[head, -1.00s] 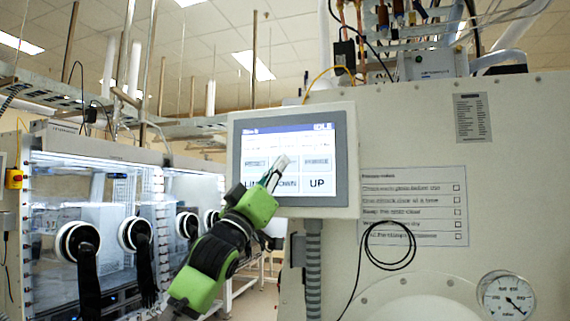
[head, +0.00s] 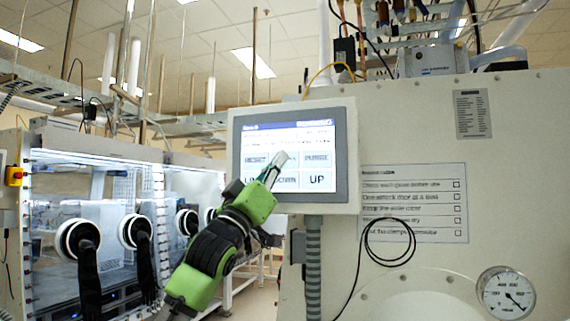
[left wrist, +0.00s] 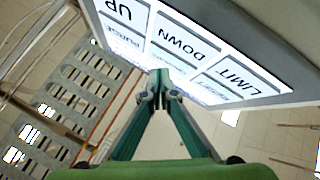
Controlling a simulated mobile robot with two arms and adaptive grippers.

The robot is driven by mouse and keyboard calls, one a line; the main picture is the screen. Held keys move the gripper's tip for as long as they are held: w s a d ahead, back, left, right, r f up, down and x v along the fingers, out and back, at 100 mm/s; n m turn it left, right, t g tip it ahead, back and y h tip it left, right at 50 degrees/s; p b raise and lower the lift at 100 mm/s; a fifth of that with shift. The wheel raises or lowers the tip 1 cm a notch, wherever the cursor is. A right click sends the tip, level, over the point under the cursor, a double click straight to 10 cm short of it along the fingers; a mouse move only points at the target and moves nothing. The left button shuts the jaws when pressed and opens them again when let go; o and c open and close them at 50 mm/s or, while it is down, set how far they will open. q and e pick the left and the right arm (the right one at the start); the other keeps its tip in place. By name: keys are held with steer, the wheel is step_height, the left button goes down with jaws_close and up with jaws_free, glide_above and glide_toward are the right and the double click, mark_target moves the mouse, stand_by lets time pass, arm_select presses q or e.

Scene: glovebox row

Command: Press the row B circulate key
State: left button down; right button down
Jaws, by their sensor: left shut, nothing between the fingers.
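The touch panel (head: 354,160) stands in a light grey housing, with a lit screen (head: 285,138) under a dark header strip. The screen has two rows of keys. The lower row reads LIMIT, DOWN and UP (head: 317,181); the upper right key (head: 316,157) seems to read PURGE. The upper middle key is mostly hidden behind my left fingertips. My left gripper (head: 274,168) is shut and empty, its tips over the middle of the screen. In the left wrist view the shut tips (left wrist: 160,88) are near the lit screen (left wrist: 190,55); I cannot tell if they touch. My right gripper is out of view.
A gauge (head: 506,293) and a checklist sign (head: 413,203) are on the pale cabinet wall right of the panel. Glovebox windows with black gloves (head: 88,265) line the left side.

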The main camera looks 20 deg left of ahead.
arm_select(q)
steer(key=shift+s, duration=0.2)
steer(key=s+b, duration=0.2)
steer(key=s, duration=0.3)
steer(key=shift+a+b, duration=0.1)
steer(key=shift+b, duration=0.25)
stand_by(0.8)
